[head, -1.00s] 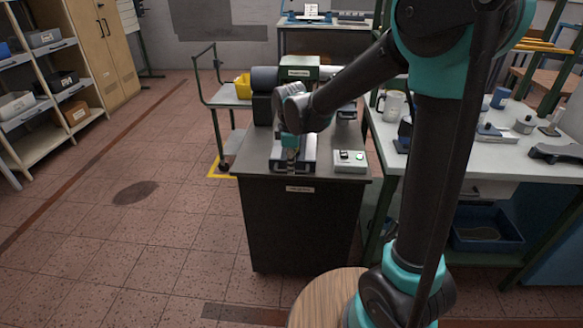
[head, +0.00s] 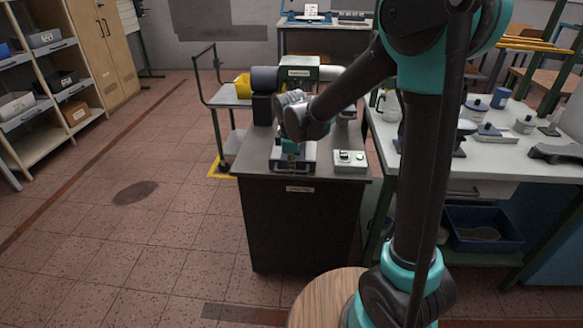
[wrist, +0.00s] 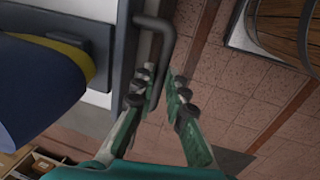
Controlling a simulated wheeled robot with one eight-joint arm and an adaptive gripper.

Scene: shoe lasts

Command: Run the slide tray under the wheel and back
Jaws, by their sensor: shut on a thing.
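The slide tray (head: 308,163) is a grey, low carriage on top of the dark cabinet, at its front edge in the head view. My gripper (wrist: 160,88) is shut on the handle, a finger on each side. A dark blue rounded piece with a yellow band (wrist: 40,85) lies beside the handle; I cannot tell if it is the wheel or a piece on the tray. The machine (head: 298,73) with a green housing stands behind; my arm hides much of its working area.
A workbench (head: 500,150) with tools stands close on the right. A trolley (head: 228,95) with a yellow bin is behind left. The floor left of the cabinet (head: 300,225) is clear.

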